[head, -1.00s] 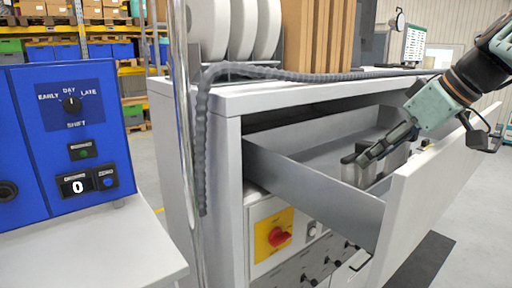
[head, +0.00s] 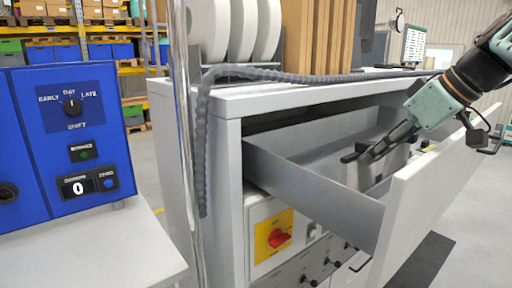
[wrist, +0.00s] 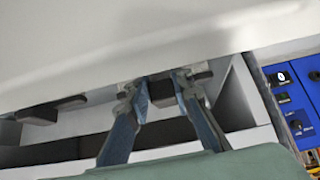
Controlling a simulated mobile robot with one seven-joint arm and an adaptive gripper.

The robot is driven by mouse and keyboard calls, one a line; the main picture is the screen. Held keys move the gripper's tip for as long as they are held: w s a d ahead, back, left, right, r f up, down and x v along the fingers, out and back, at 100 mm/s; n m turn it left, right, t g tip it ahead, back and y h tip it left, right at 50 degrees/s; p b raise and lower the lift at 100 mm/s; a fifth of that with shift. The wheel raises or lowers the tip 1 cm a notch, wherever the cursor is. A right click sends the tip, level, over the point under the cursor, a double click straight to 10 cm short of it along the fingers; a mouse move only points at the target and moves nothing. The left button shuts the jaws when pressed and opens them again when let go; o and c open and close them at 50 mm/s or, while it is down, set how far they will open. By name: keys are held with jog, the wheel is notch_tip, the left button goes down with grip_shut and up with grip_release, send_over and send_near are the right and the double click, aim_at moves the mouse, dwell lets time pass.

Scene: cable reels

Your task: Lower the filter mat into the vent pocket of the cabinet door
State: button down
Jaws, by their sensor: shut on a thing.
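My gripper (head: 372,151) reaches down into the open drawer of a grey cabinet in the head view. In the wrist view its two fingers (wrist: 160,86) are closed on a small dark block (wrist: 161,92), apparently part of a held light grey piece. In the head view a grey piece (head: 349,174) shows at the fingertips inside the drawer. I cannot tell whether it is the filter mat or whether it touches the drawer floor. I cannot make out a vent pocket or cabinet door; the pale drawer front (head: 432,190) hides part of the drawer's inside.
The drawer's side wall (head: 310,192) stands left of my gripper. White reels (head: 235,30), brown boards (head: 318,35) and a grey corrugated hose (head: 205,130) are on or beside the cabinet. A blue control box (head: 70,130) stands at left. A red switch (head: 279,239) is below the drawer.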

notch_tip(320, 180, up, 7)
jog(key=p, duration=0.5)
jog(key=shift+r+p, duration=0.2)
jog(key=shift+p, duration=0.1)
dwell(0.5)
jog(key=shift+d, duration=0.1)
jog(key=s+d+b, duration=0.1)
jog(key=s+d, duration=0.2)
jog(key=s, duration=0.2)
jog(key=shift+d, duration=0.35)
dwell(1.0)
